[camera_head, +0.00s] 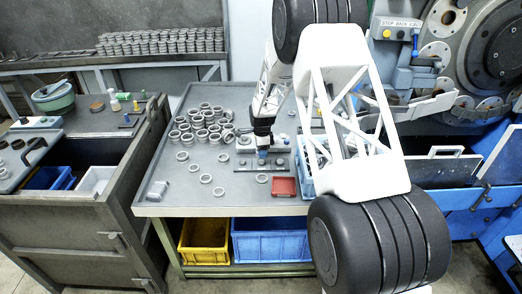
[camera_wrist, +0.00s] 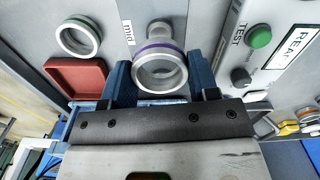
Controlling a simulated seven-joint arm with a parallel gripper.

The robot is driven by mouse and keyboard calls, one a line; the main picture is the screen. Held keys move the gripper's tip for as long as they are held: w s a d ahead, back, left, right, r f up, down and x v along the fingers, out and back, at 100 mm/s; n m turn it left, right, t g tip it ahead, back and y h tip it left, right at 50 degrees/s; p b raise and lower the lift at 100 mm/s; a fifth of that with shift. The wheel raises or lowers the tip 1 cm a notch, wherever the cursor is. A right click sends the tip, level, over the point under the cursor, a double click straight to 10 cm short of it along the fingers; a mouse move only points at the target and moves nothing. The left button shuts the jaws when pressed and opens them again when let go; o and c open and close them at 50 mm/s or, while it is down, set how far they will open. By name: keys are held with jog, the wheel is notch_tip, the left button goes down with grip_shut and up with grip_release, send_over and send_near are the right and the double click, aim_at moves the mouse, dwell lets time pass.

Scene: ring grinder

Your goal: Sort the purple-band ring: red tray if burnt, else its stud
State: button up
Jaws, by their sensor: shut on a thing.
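The purple-band ring (camera_wrist: 160,72) is a grey metal ring with a purple stripe, held between the blue fingers of my gripper (camera_wrist: 160,82) in the wrist view. A grey round stud (camera_wrist: 159,30) on a plate marked "mid" shows just beyond the ring; I cannot tell whether the ring touches it. The red tray (camera_wrist: 76,78) lies left of my gripper and looks empty; it also shows in the head view (camera_head: 284,187). In the head view my gripper (camera_head: 263,153) is low over the stud plate, and the ring there is hidden. I see no clear burn mark on the ring.
A green-band ring (camera_wrist: 78,37) lies on the table left of the plate. A panel (camera_wrist: 245,60) with a "TEST" label, a green button (camera_wrist: 260,36) and a dark knob (camera_wrist: 240,77) stands at right. Many loose rings (camera_head: 203,122) cover the table's left; its front left is mostly clear.

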aim_at(262, 161)
jog(key=shift+f, duration=0.25)
jog(key=shift+f, duration=2.2)
jog(key=o, duration=1.1)
jog(key=shift+r, duration=3.85)
